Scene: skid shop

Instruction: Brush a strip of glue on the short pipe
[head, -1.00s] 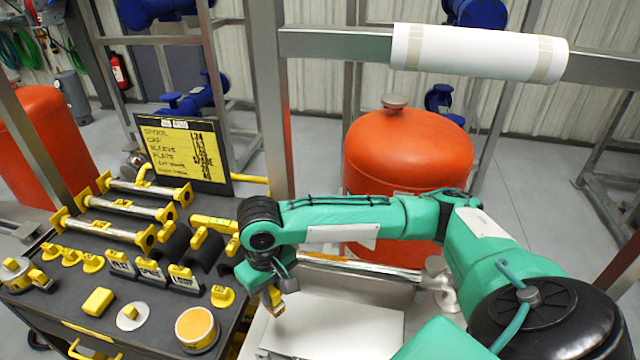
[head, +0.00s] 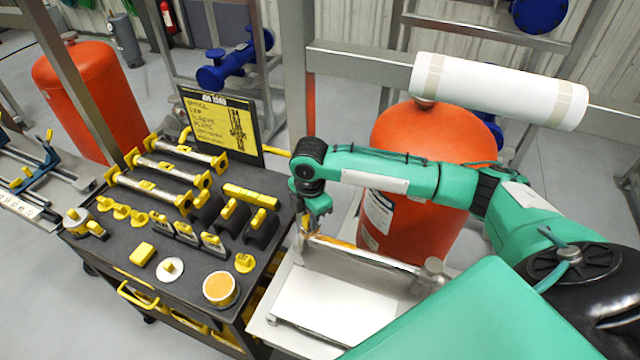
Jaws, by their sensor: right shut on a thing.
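A short silver pipe (head: 375,260) lies level along the back of a pale metal tray or bench. Its right end meets a grey fitting (head: 434,270). My right gripper (head: 312,216) is at the pipe's left end, pointing down, and is shut on a small yellowish-brown thing (head: 305,226), which looks like a brush. Its bristles are too small to make out, and I cannot tell whether it touches the pipe. An orange-brown tint shows on the pipe's left part; I cannot tell glue from reflection. An open round pot with orange contents (head: 220,288) stands on the black cart. My left gripper is not in view.
The black cart (head: 115,247) carries several yellow-ended spools, yellow blocks and a job board (head: 222,128). A white sheet or plate (head: 330,302) lies in front of the pipe. A white wrapped roll (head: 498,92) on a rail and an orange tank (head: 425,135) are behind.

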